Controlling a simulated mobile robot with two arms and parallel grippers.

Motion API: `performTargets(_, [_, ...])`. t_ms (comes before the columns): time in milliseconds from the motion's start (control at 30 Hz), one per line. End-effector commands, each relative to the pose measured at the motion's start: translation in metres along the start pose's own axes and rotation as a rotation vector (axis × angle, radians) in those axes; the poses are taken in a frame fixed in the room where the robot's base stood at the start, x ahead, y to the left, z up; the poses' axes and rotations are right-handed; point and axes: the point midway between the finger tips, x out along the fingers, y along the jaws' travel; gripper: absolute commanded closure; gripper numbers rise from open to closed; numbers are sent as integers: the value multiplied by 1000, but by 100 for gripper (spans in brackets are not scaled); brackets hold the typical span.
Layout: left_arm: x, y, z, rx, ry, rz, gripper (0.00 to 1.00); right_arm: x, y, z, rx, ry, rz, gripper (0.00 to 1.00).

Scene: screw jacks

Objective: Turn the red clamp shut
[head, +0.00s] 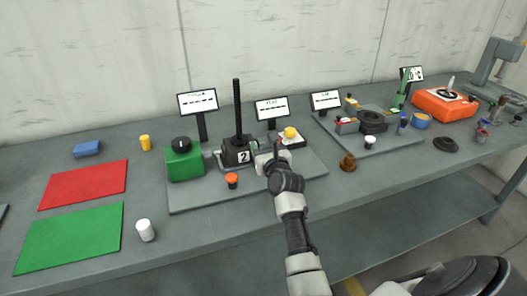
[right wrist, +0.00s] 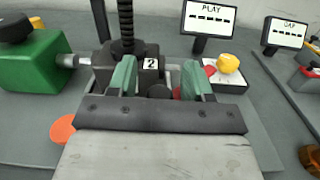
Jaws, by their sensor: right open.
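My right gripper (head: 268,158) is open at the right side of the black screw jack (head: 238,150) marked 2. In the right wrist view its two green fingers (right wrist: 160,82) stand apart in front of the jack (right wrist: 146,62). A small red part (right wrist: 177,93) shows between the fingers, beside a dark round knob; it may be the red clamp, but it is mostly hidden. I cannot tell whether the fingers touch it. My left gripper is not in view.
A green box with a black knob (head: 184,160) stands left of the jack. An orange button (head: 232,180) is in front. A yellow knob (head: 290,132) sits on a white block at right. Small screens (head: 272,108) stand behind. The bench front is mostly clear.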

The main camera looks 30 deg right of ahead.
Motion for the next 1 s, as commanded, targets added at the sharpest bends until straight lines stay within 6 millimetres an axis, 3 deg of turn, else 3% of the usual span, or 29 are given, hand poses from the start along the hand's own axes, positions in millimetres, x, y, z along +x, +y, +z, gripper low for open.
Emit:
performTargets(267, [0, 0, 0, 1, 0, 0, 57, 2, 0, 1, -1, 0, 0, 50])
performTargets(600, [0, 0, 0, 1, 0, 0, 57, 1, 0, 0, -1, 0, 1, 99])
performTargets(1000, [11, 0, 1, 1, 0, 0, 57, -2, -3, -2, -5, 1, 90, 99])
